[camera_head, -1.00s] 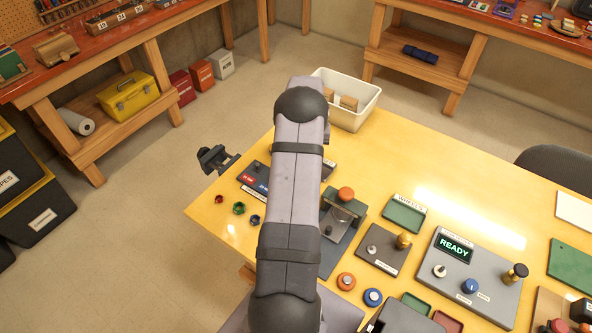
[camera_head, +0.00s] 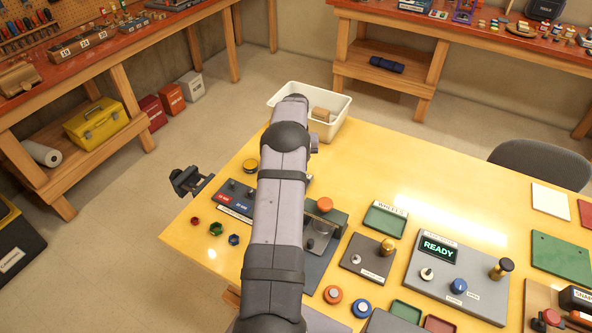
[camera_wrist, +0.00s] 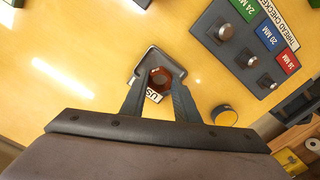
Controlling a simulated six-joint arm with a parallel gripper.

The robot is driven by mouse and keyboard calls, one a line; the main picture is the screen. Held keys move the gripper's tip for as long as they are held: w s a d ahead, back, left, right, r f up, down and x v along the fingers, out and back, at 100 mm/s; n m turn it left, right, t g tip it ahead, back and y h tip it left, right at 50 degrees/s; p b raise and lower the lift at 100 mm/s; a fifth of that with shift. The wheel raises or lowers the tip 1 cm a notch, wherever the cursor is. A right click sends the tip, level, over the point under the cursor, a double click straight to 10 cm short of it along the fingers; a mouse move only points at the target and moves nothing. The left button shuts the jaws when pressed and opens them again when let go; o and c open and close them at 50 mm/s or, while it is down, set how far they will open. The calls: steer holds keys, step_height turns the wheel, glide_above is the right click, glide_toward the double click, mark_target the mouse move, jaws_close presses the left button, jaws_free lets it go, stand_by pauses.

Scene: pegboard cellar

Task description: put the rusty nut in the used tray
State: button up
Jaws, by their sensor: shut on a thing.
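In the wrist view my gripper (camera_wrist: 158,72) is shut on the rusty nut (camera_wrist: 160,78), a small reddish-brown piece between the fingertips. It is over the yellow table. A white label reading "US" (camera_wrist: 153,96) shows just below the nut, partly covered by the fingers. The tray it belongs to is mostly hidden by my gripper, and I cannot tell the height of the nut above it. In the head view my arm hides the gripper, the nut and that tray.
The thread checker (camera_head: 240,196) with its posts is close by; it also shows in the wrist view (camera_wrist: 228,62). A yellow round piece (camera_head: 250,166) stands near it. A white bin (camera_head: 338,117) is at the table's far edge. Green tray (camera_head: 385,220) and ready-display panel (camera_head: 480,283) are right.

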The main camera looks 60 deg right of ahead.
steer(key=shift+f+b, duration=0.75)
steer(key=shift+f, duration=0.75)
steer(key=o, duration=0.9)
steer(key=shift+r, duration=0.1)
steer(key=shift+d+r+p, duration=0.15)
steer(key=shift+r+p, duration=0.45)
steer(key=shift+r, duration=0.2)
steer(key=shift+a+r+p, duration=0.2)
steer(key=shift+r+p, duration=0.15)
steer(key=shift+r, duration=0.35)
steer(key=shift+r+p, duration=0.9)
steer(key=shift+r, duration=0.5)
